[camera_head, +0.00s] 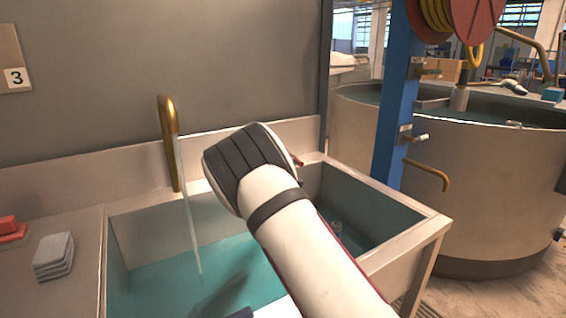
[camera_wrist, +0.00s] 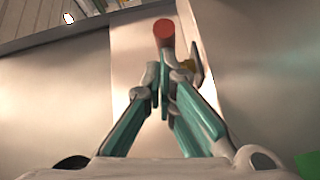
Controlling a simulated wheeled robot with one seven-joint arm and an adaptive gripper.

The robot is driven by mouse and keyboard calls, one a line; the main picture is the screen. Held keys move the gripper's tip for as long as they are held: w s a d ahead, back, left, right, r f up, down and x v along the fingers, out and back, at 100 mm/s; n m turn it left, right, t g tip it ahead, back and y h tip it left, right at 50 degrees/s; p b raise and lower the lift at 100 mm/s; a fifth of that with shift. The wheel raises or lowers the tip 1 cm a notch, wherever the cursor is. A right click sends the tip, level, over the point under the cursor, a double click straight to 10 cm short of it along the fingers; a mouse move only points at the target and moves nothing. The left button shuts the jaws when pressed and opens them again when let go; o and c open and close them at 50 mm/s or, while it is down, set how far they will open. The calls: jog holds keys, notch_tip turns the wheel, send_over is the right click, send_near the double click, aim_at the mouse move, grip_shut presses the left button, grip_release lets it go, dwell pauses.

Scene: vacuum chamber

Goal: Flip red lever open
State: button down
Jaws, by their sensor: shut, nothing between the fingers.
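The red lever (camera_wrist: 164,32) shows in the wrist view as a short red cylinder, top centre, just beyond my fingertips. Something yellowish, perhaps brass, shows beside it on the right. My gripper (camera_wrist: 164,78) has its fingers shut with nothing between them, pointing at the red end. I cannot tell whether they touch it. In the head view my arm reaches over the sink and hides the gripper. A small red piece (camera_head: 299,161) shows just right of my wrist at the sink's back rim; it may be the lever.
The sink (camera_head: 430,222) holds bluish water in two basins. A brass tap (camera_head: 169,140) runs at its back left. Grey pads (camera_head: 54,256) and red blocks (camera_head: 10,229) lie on the left counter. A blue post (camera_head: 392,120) and a large round tank (camera_head: 500,190) stand right.

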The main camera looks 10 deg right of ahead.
jog(key=shift+s+d, duration=0.1)
jog(key=shift+d, duration=1)
jog(key=shift+r, duration=0.1)
